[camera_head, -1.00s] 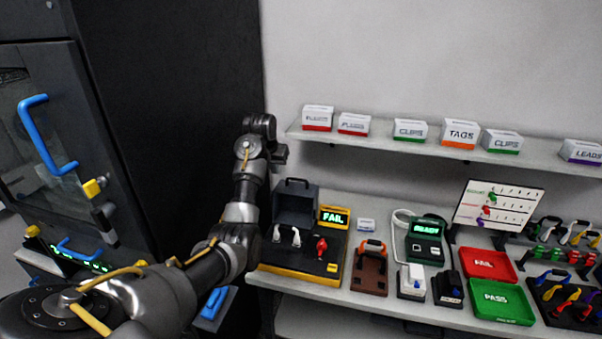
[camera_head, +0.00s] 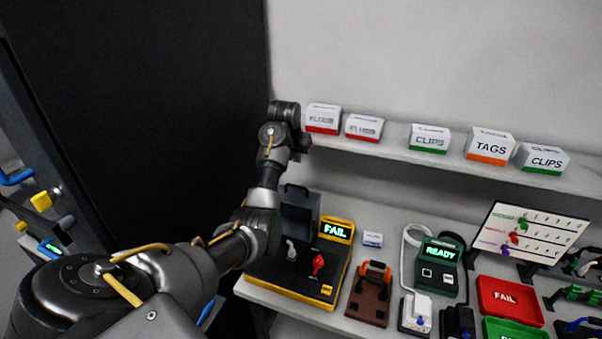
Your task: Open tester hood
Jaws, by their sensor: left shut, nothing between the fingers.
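The tester (camera_head: 290,285) is a black and yellow unit on the bench, with a green "FAIL" display (camera_head: 336,230). Its dark grey hood (camera_head: 299,213) stands raised at the back left of the unit, with a handle on top. The hood's left part is hidden behind my left arm. A red lever (camera_head: 318,264) and a pale grey connector (camera_head: 291,250) show uncovered on the tester's deck. My left gripper (camera_head: 303,146) is above the hood, apart from it, and is shut and empty; its fingers are small and hard to make out. My right gripper is out of view.
A shelf (camera_head: 400,151) with label boxes runs along the wall right of my left gripper. A black cabinet (camera_head: 150,110) stands at left. Right of the tester are a brown block (camera_head: 369,303), a "READY" unit (camera_head: 437,265) and a red FAIL tray (camera_head: 510,301).

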